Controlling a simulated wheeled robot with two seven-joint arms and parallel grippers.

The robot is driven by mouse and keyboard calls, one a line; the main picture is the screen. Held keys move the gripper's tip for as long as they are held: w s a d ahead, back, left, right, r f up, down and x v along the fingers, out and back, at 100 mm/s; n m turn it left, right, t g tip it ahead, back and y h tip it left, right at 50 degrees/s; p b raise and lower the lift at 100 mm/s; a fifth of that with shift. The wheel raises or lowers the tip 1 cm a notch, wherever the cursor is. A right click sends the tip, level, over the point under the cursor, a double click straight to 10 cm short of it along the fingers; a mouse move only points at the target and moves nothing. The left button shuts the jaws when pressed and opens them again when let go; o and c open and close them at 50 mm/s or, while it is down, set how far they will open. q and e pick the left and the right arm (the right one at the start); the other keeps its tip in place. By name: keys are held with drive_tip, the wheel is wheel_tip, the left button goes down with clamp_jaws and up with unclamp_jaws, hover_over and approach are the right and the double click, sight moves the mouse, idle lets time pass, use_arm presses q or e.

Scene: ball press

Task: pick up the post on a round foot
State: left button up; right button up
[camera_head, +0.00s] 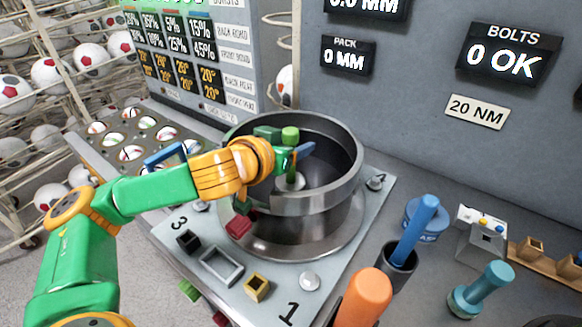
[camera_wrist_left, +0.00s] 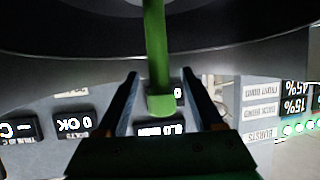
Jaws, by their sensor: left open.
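A green post (camera_head: 291,150) stands upright inside the dark metal ring (camera_head: 325,208), with a pale round foot (camera_head: 289,182) at its base. My left gripper (camera_head: 296,156) reaches over the ring's rim to the post. In the left wrist view, the green post (camera_wrist_left: 156,50) runs between the two open fingers (camera_wrist_left: 163,100), with a visible gap on each side. The post's foot is mostly out of that view. A teal post (camera_head: 484,288) with a round foot also stands on the bench at the right. My right gripper is not in view.
The ring's wall surrounds the green post. The ring sits on a grey plate (camera_head: 340,278) with several small blocks and frames. A blue rod (camera_head: 416,228) in a black cup (camera_head: 398,268) and an orange rounded piece (camera_head: 366,292) stand to the right. A perforated tray (camera_head: 108,165) is at left.

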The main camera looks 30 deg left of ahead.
use_arm(q)
drive_tip(key=shift+s, duration=0.1)
clamp_jaws()
idle(1.2)
